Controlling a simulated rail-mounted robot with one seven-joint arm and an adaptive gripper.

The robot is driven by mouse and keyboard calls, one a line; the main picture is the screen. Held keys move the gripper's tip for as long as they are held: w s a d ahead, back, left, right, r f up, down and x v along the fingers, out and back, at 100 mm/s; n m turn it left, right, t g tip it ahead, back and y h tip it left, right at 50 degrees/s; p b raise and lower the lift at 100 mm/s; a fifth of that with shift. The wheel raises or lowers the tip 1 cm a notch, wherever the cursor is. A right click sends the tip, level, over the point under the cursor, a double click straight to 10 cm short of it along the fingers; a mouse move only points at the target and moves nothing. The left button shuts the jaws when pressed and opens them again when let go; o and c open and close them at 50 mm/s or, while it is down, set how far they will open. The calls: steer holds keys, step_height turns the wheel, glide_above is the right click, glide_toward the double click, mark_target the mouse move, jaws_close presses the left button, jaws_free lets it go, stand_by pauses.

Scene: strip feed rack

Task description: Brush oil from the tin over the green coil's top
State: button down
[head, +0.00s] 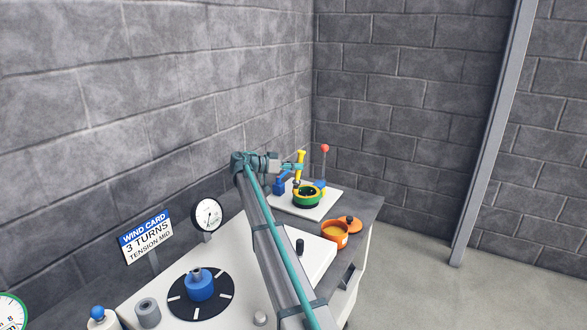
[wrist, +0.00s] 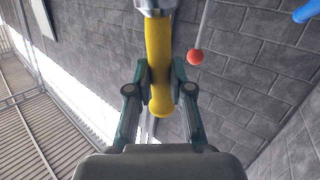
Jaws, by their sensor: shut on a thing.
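My gripper (head: 294,167) is shut on the yellow handle of a brush (head: 301,158) at the back of the bench. In the wrist view the handle (wrist: 158,55) lies between both fingers (wrist: 160,82), with a silver ferrule at the top edge; the bristles are out of that view. The brush is nearly upright, with its lower end at the left side of the green coil (head: 314,203). I cannot tell whether the bristles touch the coil. The coil sits on a white plate (head: 323,212). The open orange tin (head: 343,241) with yellowish oil stands nearer, to the right.
A red-knobbed lever (head: 325,148) stands behind the coil, also in the wrist view (wrist: 195,57). Blue blocks (head: 279,186) flank the coil.

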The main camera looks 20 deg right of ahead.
steer(key=shift+s+d+f+b, duration=0.15)
steer(key=shift+s+b, duration=0.15)
steer(key=shift+s, duration=0.6)
step_height(320, 180, up, 8)
steer(key=s, duration=0.1)
steer(key=shift+s+d, duration=0.2)
steer(key=shift+d, duration=0.25)
steer(key=shift+r, duration=0.2)
